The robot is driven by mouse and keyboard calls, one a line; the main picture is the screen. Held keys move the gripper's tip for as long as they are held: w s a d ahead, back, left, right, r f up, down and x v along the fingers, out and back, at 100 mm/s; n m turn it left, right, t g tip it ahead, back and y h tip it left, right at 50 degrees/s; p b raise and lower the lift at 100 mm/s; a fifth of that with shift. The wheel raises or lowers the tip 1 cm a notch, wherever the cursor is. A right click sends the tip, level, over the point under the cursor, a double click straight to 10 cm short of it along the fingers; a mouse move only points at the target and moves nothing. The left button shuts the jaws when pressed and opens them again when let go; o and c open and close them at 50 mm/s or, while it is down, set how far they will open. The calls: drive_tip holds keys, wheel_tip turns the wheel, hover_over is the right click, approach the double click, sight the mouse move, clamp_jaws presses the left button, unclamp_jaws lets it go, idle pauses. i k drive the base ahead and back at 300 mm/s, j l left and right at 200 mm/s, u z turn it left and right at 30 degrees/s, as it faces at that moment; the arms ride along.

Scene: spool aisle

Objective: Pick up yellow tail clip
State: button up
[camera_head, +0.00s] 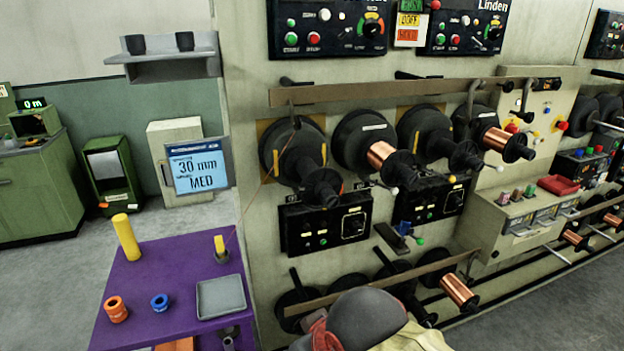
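A small yellow upright piece (219,243) stands in a dark round holder (222,257) on the purple table (165,277). A thin copper wire runs from near it up to the leftmost upper spool (292,150). Slim yellow pieces also sit on the upper spools, one on the left flange (275,163), one beside it (323,154) and one on the third spool (415,141). I cannot tell for certain which yellow piece is the tail clip.
The table also holds a tall yellow cylinder (126,237), an orange ring (116,309), a blue ring (160,302) and a grey tray (220,297). A sign (196,168) reads "30 mm MED". Spool handles stick out from the wall. Grey floor is open at left.

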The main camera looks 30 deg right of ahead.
sight(220, 242)
drive_tip(key=i+j+z, duration=0.2)
drive_tip(key=i, duration=0.35)
drive_tip(key=i+j+z, duration=0.1)
drive_tip(key=i+z, duration=0.15)
drive_tip(key=i, duration=0.3)
